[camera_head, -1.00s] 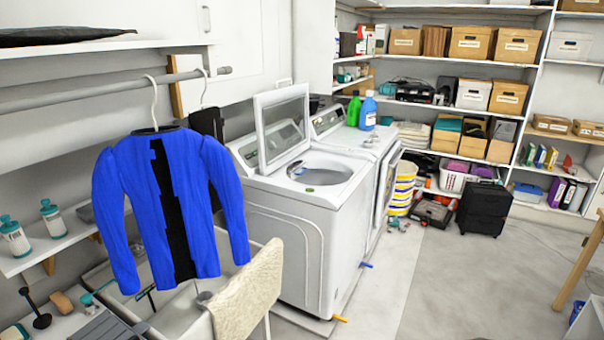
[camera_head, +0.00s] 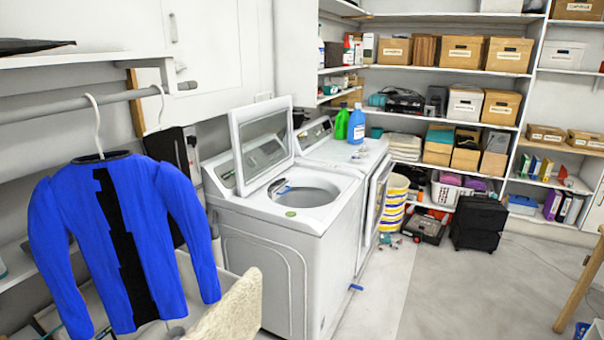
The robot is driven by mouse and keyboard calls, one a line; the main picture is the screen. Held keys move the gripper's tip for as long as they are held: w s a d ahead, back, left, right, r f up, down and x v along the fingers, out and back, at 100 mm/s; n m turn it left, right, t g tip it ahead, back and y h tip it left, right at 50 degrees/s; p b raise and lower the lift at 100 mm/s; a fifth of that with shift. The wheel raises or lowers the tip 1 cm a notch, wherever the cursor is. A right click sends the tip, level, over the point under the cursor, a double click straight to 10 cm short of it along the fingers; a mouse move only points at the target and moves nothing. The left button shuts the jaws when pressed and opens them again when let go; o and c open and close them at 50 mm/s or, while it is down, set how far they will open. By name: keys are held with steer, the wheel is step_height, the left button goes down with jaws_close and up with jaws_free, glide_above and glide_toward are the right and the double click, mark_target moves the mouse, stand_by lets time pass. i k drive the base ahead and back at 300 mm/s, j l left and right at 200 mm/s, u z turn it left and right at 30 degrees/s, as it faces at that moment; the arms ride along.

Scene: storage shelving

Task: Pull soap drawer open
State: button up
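A white top-loading washer (camera_head: 262,265) stands in the middle with its lid (camera_head: 232,125) raised and its round tub opening showing. I cannot make out a soap drawer on either machine. My gripper is not in view.
A blue jacket (camera_head: 48,215) hangs from a rail at the left, above a sink with a beige cloth (camera_head: 232,312).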

mark_target(277, 189)
steer(key=i+l+z, duration=0.3)
steer(key=i, duration=0.35)
steer(key=i+l+z, duration=0.35)
steer(key=i, duration=0.3)
steer(key=i+z, duration=0.3)
steer(key=i, duration=0.35)
steer(key=i+u, duration=0.25)
steer(key=i, duration=0.2)
steer(key=i+u, duration=0.25)
steer(key=i, duration=0.25)
steer(key=i+l+u, duration=0.25)
steer(key=i, duration=0.15)
steer(key=i+j+u, duration=0.2)
steer(key=i+u, duration=0.25)
steer(key=i+j+u, duration=0.1)
steer(key=i+u, duration=0.15)
steer(key=u, duration=0.2)
steer(key=i+u, duration=0.35)
steer(key=u, duration=0.15)
